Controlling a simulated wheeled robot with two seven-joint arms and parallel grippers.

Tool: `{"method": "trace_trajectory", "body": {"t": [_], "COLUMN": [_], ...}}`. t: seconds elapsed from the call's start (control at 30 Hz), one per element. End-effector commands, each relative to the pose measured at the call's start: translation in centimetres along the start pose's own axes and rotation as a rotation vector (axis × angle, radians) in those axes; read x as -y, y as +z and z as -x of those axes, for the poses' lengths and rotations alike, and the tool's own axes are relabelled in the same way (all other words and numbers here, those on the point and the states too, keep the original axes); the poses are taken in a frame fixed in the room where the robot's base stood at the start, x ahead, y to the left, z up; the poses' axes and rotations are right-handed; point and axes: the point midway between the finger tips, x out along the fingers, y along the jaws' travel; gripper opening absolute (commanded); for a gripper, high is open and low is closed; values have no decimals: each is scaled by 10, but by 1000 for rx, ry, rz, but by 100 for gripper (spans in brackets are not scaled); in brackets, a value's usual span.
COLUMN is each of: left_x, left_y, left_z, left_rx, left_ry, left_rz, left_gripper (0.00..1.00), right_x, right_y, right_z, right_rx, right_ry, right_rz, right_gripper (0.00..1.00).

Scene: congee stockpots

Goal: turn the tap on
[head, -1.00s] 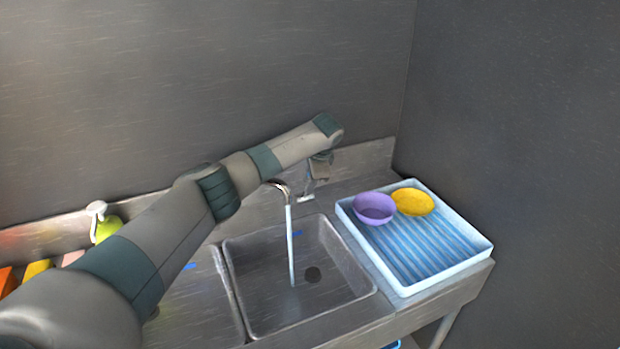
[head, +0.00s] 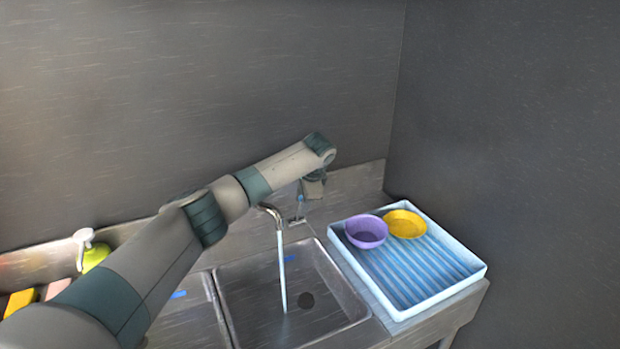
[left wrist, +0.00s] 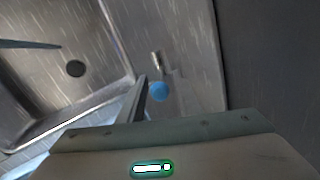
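The tap's curved metal spout (head: 270,211) stands behind the sink. A pale stream of water (head: 282,270) falls from it into the basin; the stream also shows in the left wrist view (left wrist: 30,44). The tap's small handle has a blue knob (left wrist: 158,92), partly seen in the head view (head: 300,198). My left gripper (left wrist: 143,82) points down at the handle, its fingers seemingly together right beside the blue knob. I cannot tell whether they touch. My right gripper is out of view.
The sink basin (head: 328,319) has a dark drain (head: 306,300). At right, a pale blue ribbed tray (head: 425,275) holds a purple bowl (head: 366,233) and a yellow bowl (head: 405,224). A green bottle (head: 95,257) stands at left. A wall rises close behind.

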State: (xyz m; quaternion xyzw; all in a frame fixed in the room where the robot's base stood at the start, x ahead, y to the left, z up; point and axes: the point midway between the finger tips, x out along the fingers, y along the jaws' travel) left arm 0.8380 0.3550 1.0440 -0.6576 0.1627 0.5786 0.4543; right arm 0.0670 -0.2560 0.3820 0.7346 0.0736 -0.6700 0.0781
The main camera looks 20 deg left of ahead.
Motion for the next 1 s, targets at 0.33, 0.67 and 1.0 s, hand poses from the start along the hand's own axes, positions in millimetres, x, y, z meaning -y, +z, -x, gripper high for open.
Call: {"method": "trace_trajectory", "body": {"t": [0.33,0.67,1.0], "left_x": [-1,-1,0], "left_y": [-1,-1,-1], "left_z": [61,125,154], "left_rx": [-3,-3,-1], "left_ry": [-4,-4,-1], "left_rz": [0,1,1], "left_gripper": [31,31,31], "right_x": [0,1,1], "right_y": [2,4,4], "right_z": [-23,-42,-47], "right_rx": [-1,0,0], "right_ry": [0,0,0], "right_rz": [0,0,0], "right_gripper": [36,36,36]}}
